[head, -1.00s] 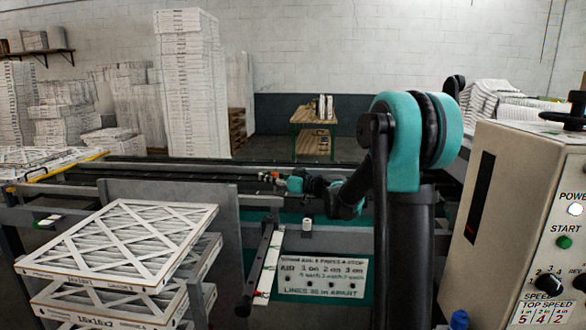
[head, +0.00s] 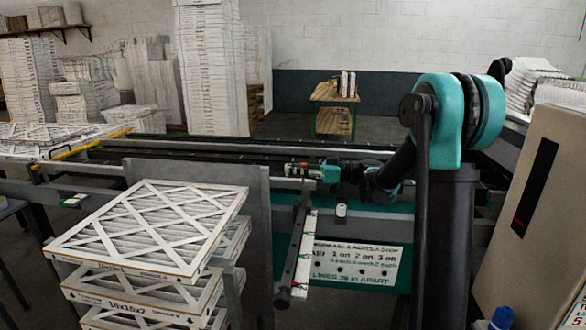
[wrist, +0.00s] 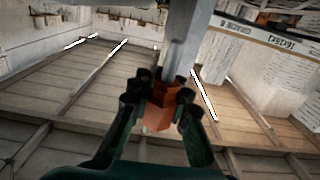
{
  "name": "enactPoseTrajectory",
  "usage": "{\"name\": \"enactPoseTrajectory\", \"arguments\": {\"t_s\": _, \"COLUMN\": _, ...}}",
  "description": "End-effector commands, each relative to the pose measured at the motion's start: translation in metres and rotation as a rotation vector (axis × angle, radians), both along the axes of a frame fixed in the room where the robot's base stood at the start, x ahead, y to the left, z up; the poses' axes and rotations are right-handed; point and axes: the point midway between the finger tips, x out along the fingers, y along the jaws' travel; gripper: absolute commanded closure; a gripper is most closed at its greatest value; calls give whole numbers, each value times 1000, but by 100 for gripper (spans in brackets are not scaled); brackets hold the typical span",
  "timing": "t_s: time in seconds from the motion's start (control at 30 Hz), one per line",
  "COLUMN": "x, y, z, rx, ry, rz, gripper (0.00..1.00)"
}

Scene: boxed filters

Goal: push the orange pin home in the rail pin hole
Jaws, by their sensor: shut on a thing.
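My gripper (head: 303,168) is over the near side of the conveyor in the head view, with a small red-orange patch at its tip. In the wrist view, my gripper (wrist: 161,96) has its dark fingers closed on both sides of the orange pin (wrist: 158,113). The pin shows as an orange block between the fingertips. A grey metal bar (wrist: 182,45) stands directly beyond the pin and overlaps it in the picture. I cannot tell whether the pin touches the bar. The rail pin hole cannot be made out in either view.
The conveyor rails (head: 215,152) run across behind my gripper. A stack of boxed filters (head: 150,228) stands at front left. A sign (head: 352,262) hangs below the near rail, beside a slanted dark bar (head: 294,250). A beige control box (head: 545,205) stands at right.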

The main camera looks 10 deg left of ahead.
Motion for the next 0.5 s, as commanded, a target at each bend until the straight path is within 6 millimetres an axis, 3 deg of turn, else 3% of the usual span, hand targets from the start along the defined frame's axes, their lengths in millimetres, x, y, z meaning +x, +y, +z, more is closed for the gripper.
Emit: {"name": "enactPoseTrajectory", "arguments": {"t_s": 0.5, "x": 0, "y": 0, "z": -43, "rx": 0, "ry": 0, "rz": -1, "gripper": 100}}
